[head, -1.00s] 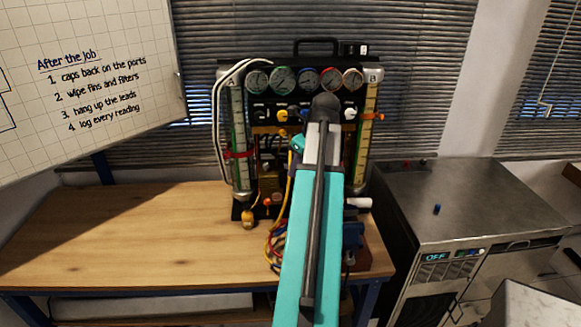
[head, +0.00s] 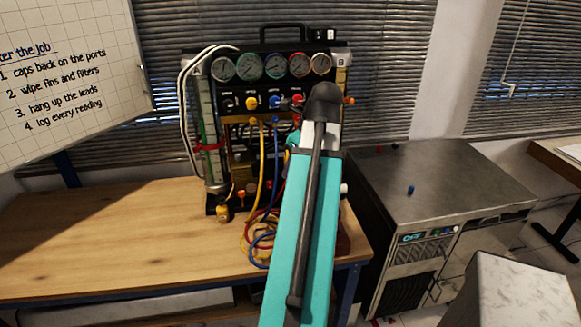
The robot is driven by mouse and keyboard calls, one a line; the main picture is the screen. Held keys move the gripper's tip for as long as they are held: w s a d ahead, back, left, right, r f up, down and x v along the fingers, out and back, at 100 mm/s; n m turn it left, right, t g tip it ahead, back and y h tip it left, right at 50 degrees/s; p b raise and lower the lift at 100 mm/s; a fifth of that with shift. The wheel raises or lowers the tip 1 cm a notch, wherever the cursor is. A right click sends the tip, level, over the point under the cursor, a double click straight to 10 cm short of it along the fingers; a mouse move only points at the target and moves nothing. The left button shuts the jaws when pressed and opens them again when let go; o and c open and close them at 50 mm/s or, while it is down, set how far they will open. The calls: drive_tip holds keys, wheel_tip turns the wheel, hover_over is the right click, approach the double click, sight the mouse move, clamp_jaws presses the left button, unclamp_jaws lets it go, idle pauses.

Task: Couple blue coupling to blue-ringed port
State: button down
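The gauge rig (head: 262,88) stands at the back of the wooden bench, with a row of gauges above a row of coloured knobs. A blue knob (head: 275,101) sits between a yellow and a red one. A blue hose (head: 276,150) hangs down the rig's front beside a yellow hose (head: 261,165) and runs into a tangle of coloured hoses on the bench. I cannot make out the blue coupling or the blue-ringed port. My teal arm covers the rig's right part. My gripper is hidden behind it.
The wooden bench (head: 110,235) is clear on its left. A whiteboard (head: 70,70) is at upper left. A pale block (head: 515,290) is at lower right.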

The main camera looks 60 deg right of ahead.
drive_tip(key=shift+w, duration=0.1)
idle(0.3)
drive_tip(key=w+a+f+n+g+y+b, duration=0.15)
drive_tip(key=w+a+f+n, duration=0.25)
drive_tip(key=w+a+n, duration=0.55)
drive_tip(key=w+a+f+n+g+y, duration=0.1)
drive_tip(key=w+a+f+n+y, duration=0.3)
drive_tip(key=w+a, duration=1.1)
drive_tip(key=w+a+f+n+g, duration=0.1)
drive_tip(key=w+a+n, duration=0.3)
drive_tip(key=a, duration=0.5)
drive_tip(key=w+a+f+n+g+h, duration=0.1)
drive_tip(key=w+a+f+n, duration=0.3)
drive_tip(key=a, duration=0.5)
drive_tip(key=w+a+f+n+g, duration=0.2)
drive_tip(key=w+a+n, duration=0.4)
drive_tip(key=a, duration=0.3)
drive_tip(key=shift+w+a+f+g, duration=0.35)
drive_tip(key=shift+w+f, duration=0.1)
drive_tip(key=shift+w, duration=0.2)
drive_tip(key=shift+h, duration=0.25)
